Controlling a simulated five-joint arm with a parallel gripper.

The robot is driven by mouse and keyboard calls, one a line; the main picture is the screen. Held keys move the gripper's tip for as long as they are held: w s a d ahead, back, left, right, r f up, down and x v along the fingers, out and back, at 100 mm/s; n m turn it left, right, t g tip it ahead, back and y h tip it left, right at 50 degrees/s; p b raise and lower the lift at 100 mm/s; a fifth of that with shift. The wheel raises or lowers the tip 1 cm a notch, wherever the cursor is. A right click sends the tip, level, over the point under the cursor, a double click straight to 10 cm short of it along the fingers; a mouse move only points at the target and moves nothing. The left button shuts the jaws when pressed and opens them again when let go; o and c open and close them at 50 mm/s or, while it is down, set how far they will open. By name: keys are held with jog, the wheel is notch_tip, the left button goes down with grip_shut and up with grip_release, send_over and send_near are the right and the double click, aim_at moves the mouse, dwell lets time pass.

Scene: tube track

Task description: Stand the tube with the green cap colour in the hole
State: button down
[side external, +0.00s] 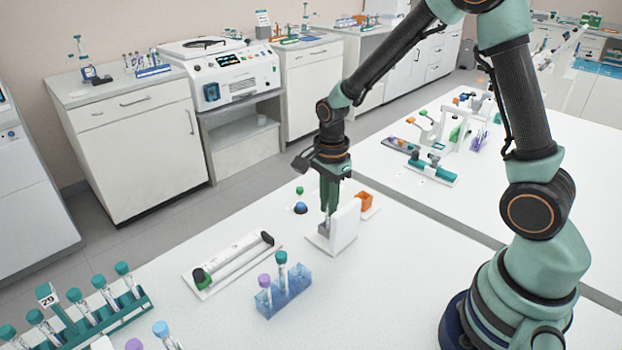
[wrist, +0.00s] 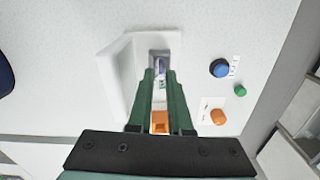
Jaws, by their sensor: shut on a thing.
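My gripper (wrist: 160,78) points down, with its green fingers shut on a slim tube-like thing (wrist: 161,66) at the white stand. In the side external view my gripper (side external: 328,212) is beside the stand's upright wall (side external: 346,226). The held thing is mostly hidden by the fingers, and its cap colour cannot be made out. A grey recess (wrist: 160,54) shows in the stand at the fingertips. Whether the thing is inside the hole is unclear. A blue rack (side external: 284,296) holds a purple-capped tube (side external: 264,283) and a teal-capped tube (side external: 282,270), both upright.
A white track (side external: 228,266) with a green-and-black end lies left of the stand. A teal rack (side external: 90,325) with several tubes is at front left. Blue (wrist: 219,68) and green (wrist: 240,90) round pieces and an orange piece (wrist: 218,117) sit close by.

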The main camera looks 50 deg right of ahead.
jog(key=shift+f, duration=0.15)
jog(key=c, duration=0.8)
grip_release()
jog(key=shift+o, duration=0.2)
notch_tip(320, 180, up, 12)
dwell(0.5)
jog(key=s+r+n+t, duration=0.2)
jog(key=s+n, duration=0.3)
jog(key=n, duration=0.4)
jog(key=s+a+r+n+t, duration=0.1)
jog(key=s+r+n+t, duration=0.2)
jog(key=n, duration=0.7)
notch_tip(320, 180, up, 2)
jog(key=shift+s+t, duration=0.3)
jog(key=shift+s, duration=0.55)
